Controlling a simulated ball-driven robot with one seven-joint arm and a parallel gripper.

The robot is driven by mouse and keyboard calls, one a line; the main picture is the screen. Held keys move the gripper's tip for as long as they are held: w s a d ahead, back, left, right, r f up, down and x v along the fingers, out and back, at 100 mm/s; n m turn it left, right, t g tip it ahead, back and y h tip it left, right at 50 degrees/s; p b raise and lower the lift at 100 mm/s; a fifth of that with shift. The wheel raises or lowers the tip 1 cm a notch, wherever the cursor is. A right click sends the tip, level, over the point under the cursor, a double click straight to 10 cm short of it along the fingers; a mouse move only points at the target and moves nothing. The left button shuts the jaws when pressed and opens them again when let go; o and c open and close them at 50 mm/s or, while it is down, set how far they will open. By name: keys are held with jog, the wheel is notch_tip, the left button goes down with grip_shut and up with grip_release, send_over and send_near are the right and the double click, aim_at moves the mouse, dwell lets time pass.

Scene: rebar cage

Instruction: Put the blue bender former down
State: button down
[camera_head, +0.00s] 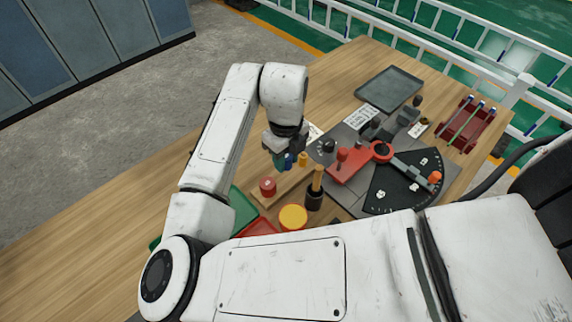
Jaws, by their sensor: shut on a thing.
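The blue bender former (289,161) is a small blue cylinder just under my gripper (284,157). My gripper points down and is shut on it; the wrist hides most of the fingers and the grip. The gripper is above the far end of a wooden board (288,183). A red former (267,186) sits on the near end of this board. A yellow former (302,159) stands just right of the blue one. I cannot tell whether the blue former touches the board.
A dark cup with a wooden-handled tool (315,187) and a yellow round item (293,217) stand close by. Green (243,212) and red (259,228) trays lie nearer. The bender with its red arm (352,164) is at right. A grey tray (389,90) lies farther back.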

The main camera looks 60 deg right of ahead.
aim_at(286, 178)
jog(key=shift+f+p, duration=0.3)
jog(key=shift+f, duration=2.2)
jog(key=shift+f, duration=0.2)
jog(key=c, duration=1.1)
grip_release()
jog(key=shift+o, duration=0.2)
jog(key=shift+r, duration=0.15)
notch_tip(286, 178, up, 12)
jog(key=shift+r+b, duration=0.1)
jog(key=shift+b, duration=0.55)
